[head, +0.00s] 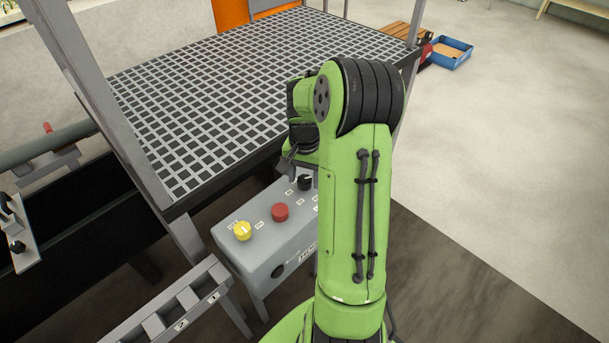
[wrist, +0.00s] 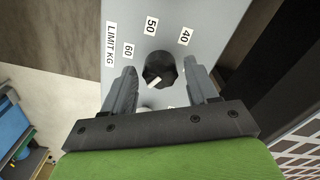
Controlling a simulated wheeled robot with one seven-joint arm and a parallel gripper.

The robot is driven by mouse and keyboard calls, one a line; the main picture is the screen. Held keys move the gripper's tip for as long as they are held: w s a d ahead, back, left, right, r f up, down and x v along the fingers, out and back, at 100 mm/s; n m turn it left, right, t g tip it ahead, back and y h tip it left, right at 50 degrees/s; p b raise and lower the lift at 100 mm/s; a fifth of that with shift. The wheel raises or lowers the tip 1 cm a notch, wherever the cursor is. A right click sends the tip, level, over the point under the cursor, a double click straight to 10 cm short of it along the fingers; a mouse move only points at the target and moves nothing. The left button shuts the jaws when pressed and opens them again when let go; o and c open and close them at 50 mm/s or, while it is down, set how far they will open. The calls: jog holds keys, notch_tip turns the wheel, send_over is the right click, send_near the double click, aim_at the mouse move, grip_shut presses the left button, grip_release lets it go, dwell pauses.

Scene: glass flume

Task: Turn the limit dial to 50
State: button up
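The limit dial (wrist: 160,67) is a round black knob on a grey panel, beside the printed words LIMIT KG. Labels 60, 50 and 40 run around its upper side in the wrist view. Its white pointer mark is toward the lower left, facing away from the 50 label (wrist: 151,25). My gripper (wrist: 160,70) is open, with one finger on each side of the dial and a gap on both sides. In the head view the black dial (head: 305,183) sits on the control box (head: 262,246), and my gripper (head: 288,163) is beside it, partly hidden by my arm.
A red button (head: 280,212) and a yellow knob (head: 242,231) are on the same box. A grated platform (head: 250,85) with grey posts stands behind it. A slotted grey rail (head: 175,310) is at the front left. Open floor lies right.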

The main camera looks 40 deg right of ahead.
jog(key=c, duration=0.8)
jog(key=shift+c, duration=0.2)
jog(key=shift+n, duration=0.4)
jog(key=n+p, duration=0.1)
jog(key=n, duration=0.3)
jog(key=shift+r+n+p, duration=0.1)
jog(key=shift+n+p, duration=0.2)
jog(key=shift+p, duration=0.05)
jog(key=n+p, duration=0.1)
jog(key=n, duration=0.5)
jog(key=shift+n, duration=0.3)
jog(key=o, duration=1)
jog(key=shift+o, duration=0.2)
